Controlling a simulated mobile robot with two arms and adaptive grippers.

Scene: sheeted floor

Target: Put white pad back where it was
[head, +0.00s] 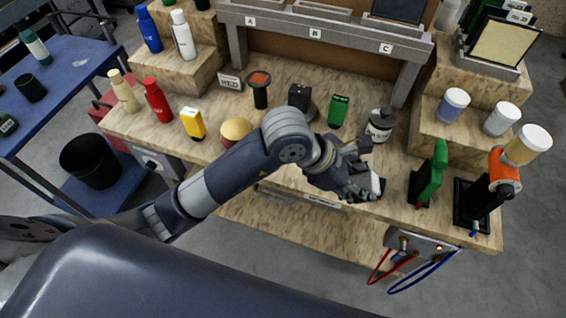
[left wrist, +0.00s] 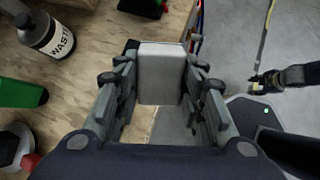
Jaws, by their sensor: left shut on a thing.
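The white pad (left wrist: 162,72) is a pale grey-white block between the fingers of my left gripper (left wrist: 160,90) in the left wrist view. In the head view my left gripper (head: 362,182) is at the bench's front edge, right of centre, and only a sliver of the pad (head: 377,185) shows beside the dark fingers. The gripper is shut on the pad. In the left wrist view a dark arm end, apparently my right gripper (left wrist: 265,80), shows at the right over the floor, too small to tell its jaws.
The wooden bench (head: 290,75) holds a black waste bottle (head: 380,125), a green block (head: 338,110) and a green-and-black tool (head: 430,175) near my gripper. An orange-and-black stand (head: 490,185) is farther right. A raised shelf labelled A, B, C (head: 320,30) spans the back.

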